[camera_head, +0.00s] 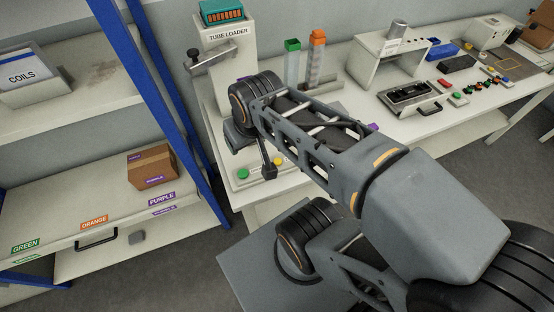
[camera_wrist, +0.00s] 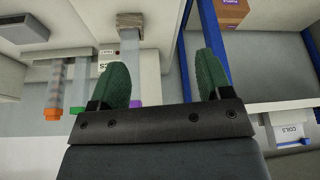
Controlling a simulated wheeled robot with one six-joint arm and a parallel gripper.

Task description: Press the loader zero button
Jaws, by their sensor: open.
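The tube loader (camera_head: 228,62) is a tall white housing with its name on the front, at the upper left of the bench in the head view. Below it, on a pale panel at the bench's front left, are a green button (camera_head: 242,173) and a yellow button (camera_head: 278,161). I cannot read which one is the zero button; my arm covers part of this panel. My gripper (camera_wrist: 162,78) is open and empty in the wrist view, its two green-padded fingers spread apart. In the head view my wrist is in front of the loader, above the panel.
A green-topped tube (camera_head: 292,62) and an orange-topped tube (camera_head: 316,60) stand right of the loader. A lever (camera_head: 212,57) juts from the loader's front. Blue shelf posts (camera_head: 180,100) are close on the left. A box (camera_head: 152,166) sits on the shelf.

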